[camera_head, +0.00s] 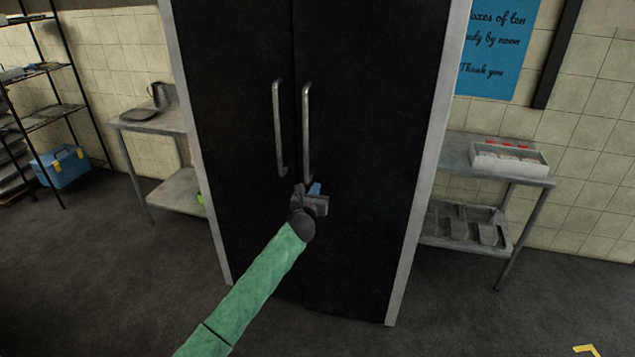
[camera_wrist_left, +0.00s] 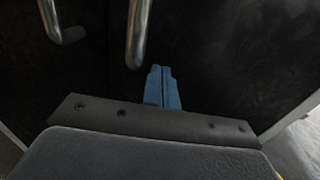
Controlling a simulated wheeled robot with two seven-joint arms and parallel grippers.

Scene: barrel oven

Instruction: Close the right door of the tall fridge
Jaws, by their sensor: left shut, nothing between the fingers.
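The tall fridge's right door (camera_head: 372,140) is black, with a vertical metal bar handle (camera_head: 306,130) near its left edge. It looks closed or nearly so, beside the left door (camera_head: 245,130), which has its own handle (camera_head: 278,130). My left gripper (camera_head: 314,189) is in front of the right door, just below its handle. In the left wrist view its blue fingers (camera_wrist_left: 162,88) are together and empty, just right of and below the right handle's lower end (camera_wrist_left: 138,40). I cannot tell whether the fingertips touch the door. My right gripper is not in view.
A metal table (camera_head: 455,155) with a white box (camera_head: 510,160) and a lower tray stands right of the fridge. Another metal table (camera_head: 152,122) stands to the left, with a wire shelf (camera_head: 48,118) and blue toolbox (camera_head: 61,166) beyond. The floor in front is clear.

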